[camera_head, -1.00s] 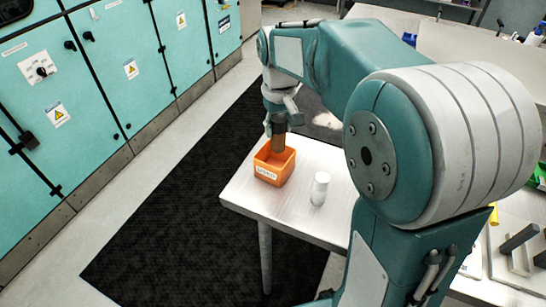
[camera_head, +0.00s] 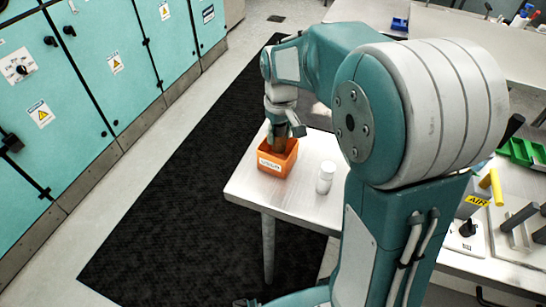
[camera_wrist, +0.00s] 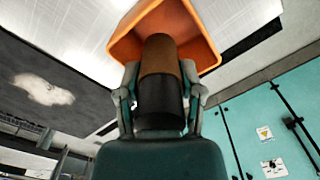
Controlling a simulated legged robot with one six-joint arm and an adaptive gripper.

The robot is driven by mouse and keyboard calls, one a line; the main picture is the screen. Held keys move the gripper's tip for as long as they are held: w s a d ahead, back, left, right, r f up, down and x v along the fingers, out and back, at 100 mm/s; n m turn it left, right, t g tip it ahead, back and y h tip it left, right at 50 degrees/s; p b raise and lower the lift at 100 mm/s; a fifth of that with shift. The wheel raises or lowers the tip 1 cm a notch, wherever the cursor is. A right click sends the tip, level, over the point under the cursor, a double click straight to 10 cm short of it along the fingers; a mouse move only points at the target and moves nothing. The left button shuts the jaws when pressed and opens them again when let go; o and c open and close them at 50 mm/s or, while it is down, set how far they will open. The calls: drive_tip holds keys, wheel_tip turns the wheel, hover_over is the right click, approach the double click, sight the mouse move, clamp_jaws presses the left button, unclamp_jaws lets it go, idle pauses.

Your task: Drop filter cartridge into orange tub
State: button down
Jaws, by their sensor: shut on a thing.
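The orange tub (camera_head: 270,166) sits on the corner of a metal table, with a white label on its front. My gripper (camera_head: 280,130) is directly above it, pointing down. It is shut on the filter cartridge, a brown and black cylinder (camera_head: 279,145), whose lower end is at or inside the tub's opening. In the wrist view the cartridge (camera_wrist: 160,60) stands between both fingers (camera_wrist: 160,80), with the orange tub (camera_wrist: 205,35) around its far end. I cannot tell whether the cartridge touches the tub's floor.
A white cylinder (camera_head: 325,177) stands on the metal table (camera_head: 290,192), right of the tub. Teal cabinets (camera_head: 75,90) line the left, beyond a dark floor mat (camera_head: 165,215). A green bin (camera_head: 524,152) and other fixtures are on a bench at right.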

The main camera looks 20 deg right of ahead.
drive_tip(key=shift+d, duration=0.8)
drive_tip(key=shift+c, duration=0.8)
unclamp_jaws()
drive_tip(key=shift+d+r, duration=0.1)
drive_tip(key=shift+d, duration=0.2)
drive_tip(key=shift+a, duration=0.75)
wheel_tip(320, 180, up, 12)
drive_tip(key=shift+w+a+f, duration=0.1)
drive_tip(key=shift+d, duration=0.2)
